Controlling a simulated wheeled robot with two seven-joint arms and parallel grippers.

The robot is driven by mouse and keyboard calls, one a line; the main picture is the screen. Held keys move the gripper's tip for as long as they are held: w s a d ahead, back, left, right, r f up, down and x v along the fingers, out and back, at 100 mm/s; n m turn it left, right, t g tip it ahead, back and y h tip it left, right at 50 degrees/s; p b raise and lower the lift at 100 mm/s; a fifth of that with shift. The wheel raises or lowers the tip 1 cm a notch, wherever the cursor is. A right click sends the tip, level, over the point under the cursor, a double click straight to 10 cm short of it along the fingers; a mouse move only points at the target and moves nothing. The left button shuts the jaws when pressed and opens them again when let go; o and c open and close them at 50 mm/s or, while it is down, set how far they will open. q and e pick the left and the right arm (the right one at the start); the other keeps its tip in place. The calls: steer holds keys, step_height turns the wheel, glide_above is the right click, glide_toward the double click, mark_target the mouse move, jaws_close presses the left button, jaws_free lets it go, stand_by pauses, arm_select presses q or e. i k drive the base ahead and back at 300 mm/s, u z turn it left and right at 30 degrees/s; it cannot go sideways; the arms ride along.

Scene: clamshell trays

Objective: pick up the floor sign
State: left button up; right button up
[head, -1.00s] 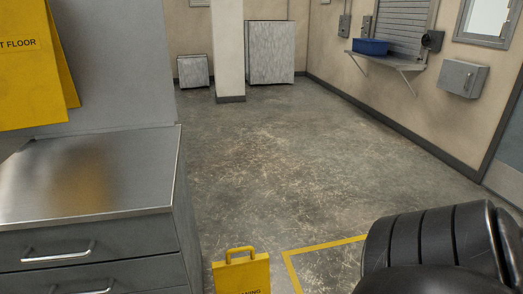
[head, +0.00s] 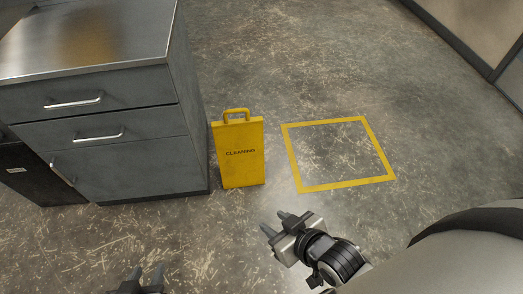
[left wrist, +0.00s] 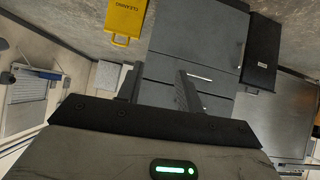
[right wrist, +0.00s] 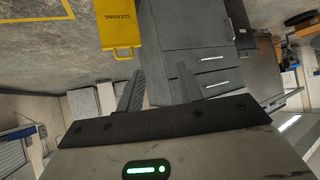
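The yellow floor sign (head: 239,160) stands upright on the floor beside the grey cabinet, with a handle on top and the word CLEANING on its face. It also shows upside down at the top of the left wrist view (left wrist: 125,17) and the right wrist view (right wrist: 119,24). My right gripper (head: 275,222) is below and right of the sign in the head view, apart from it, fingers spread and empty. My left gripper (head: 147,275) is at the bottom edge of the head view, partly cut off. Its fingers are apart and empty in the left wrist view (left wrist: 157,82).
A grey drawer cabinet (head: 110,140) with a metal top stands directly left of the sign. A yellow taped square (head: 343,185) marks the floor to its right and is empty. A dark box (head: 22,165) is at the far left. The floor around the square is clear.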

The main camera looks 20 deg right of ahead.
mark_target(240, 143)
steer(key=z, duration=0.5)
steer(key=i, duration=0.5)
steer(key=z, duration=0.8)
steer(key=k, duration=0.55)
steer(key=u, duration=0.6)
steer(key=i, duration=0.4)
steer(key=z, duration=0.8)
steer(key=k, duration=0.2)
steer(key=u, duration=1.45)
steer(key=i, duration=0.9)
